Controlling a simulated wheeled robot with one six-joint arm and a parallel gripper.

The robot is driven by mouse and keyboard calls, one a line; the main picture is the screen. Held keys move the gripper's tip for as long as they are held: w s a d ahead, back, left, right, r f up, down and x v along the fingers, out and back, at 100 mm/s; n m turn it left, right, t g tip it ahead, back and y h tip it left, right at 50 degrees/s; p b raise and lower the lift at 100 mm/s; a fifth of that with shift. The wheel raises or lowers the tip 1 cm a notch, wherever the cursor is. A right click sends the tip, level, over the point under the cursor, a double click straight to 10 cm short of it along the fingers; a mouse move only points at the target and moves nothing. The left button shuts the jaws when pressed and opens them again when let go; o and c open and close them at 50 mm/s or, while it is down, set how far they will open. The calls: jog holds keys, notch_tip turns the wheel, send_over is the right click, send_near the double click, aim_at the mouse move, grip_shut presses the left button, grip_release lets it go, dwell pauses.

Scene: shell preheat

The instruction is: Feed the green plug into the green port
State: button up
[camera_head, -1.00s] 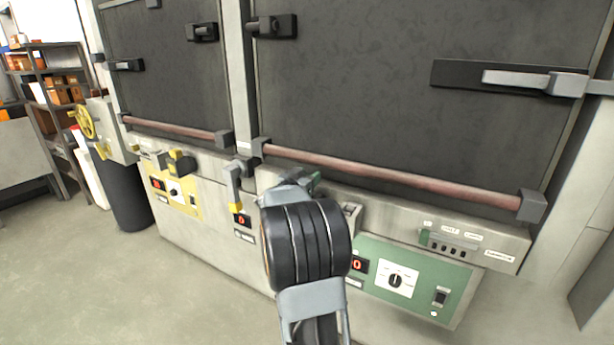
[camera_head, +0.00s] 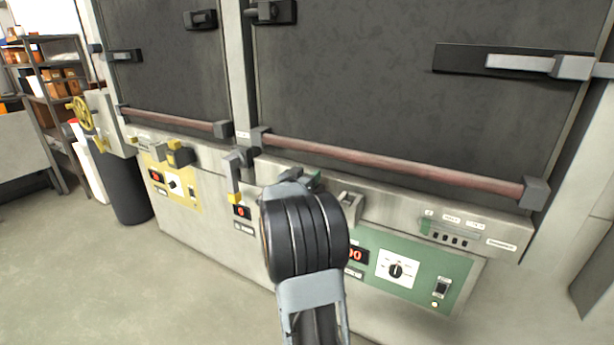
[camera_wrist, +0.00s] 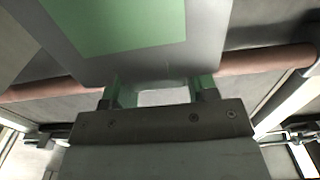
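My gripper (camera_wrist: 158,97) is seen close up in the wrist view, with its two fingers on a grey block bearing a large green patch. I take this block to be the green plug (camera_wrist: 115,25). A grey bracket-like housing (camera_head: 350,204) above the green panel (camera_head: 425,275) looks like the green port. The plug is left of it and appears apart from it. The port's opening is not clearly visible.
Oven doors (camera_head: 420,80) with a reddish rail (camera_head: 390,168) stand behind the plug. A yellow panel (camera_head: 182,186) with a yellow-marked fitting (camera_head: 180,153) is to the left. A grey lever with a yellow end (camera_head: 235,180) is just left of my wrist. Open floor lies at left.

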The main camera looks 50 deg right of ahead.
jog(key=o, duration=0.4)
jog(key=v, duration=1.3)
jog(key=shift+a, duration=0.4)
jog(key=shift+f, duration=0.1)
